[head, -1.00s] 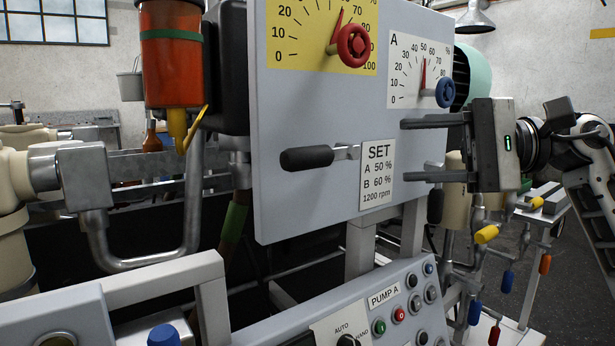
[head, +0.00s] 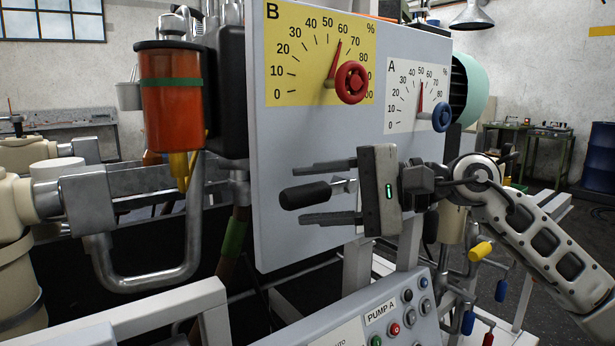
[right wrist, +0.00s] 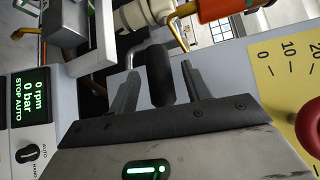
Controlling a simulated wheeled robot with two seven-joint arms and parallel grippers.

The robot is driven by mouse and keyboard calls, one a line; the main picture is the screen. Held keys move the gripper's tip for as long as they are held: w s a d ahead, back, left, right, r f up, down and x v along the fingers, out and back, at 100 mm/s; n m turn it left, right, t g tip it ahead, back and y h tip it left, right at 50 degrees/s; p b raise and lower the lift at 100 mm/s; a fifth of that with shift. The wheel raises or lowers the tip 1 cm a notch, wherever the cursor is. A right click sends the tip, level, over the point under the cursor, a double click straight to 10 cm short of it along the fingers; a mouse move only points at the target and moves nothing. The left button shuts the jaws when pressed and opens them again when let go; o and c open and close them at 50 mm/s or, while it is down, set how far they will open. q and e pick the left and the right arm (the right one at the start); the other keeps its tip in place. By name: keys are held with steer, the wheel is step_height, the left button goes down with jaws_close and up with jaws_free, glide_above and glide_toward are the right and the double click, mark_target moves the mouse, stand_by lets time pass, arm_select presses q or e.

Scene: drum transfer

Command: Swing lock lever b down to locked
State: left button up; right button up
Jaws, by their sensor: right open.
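The lock lever b (head: 305,195) has a black grip on a short metal arm and sticks out to the left, about level, in front of the grey panel. My right gripper (head: 298,193) is open around it, one finger above and one below, with visible gaps. In the right wrist view the black grip (right wrist: 160,80) lies between the two open fingers (right wrist: 160,66), apparently touching neither. My gripper body hides the right end of the lever's arm and the set card behind it. My left gripper is not in view.
Above the lever, dial B (head: 318,50) has a red knob (head: 352,82) and dial A (head: 418,95) a blue knob (head: 441,117). An orange-red cylinder (head: 172,108) hangs left of the panel (head: 300,130). The pump A console (head: 385,312) stands below.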

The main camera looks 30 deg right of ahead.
steer(key=shift+w+a+f, duration=0.15)
steer(key=shift+w+a, duration=0.25)
steer(key=shift+a, duration=0.2)
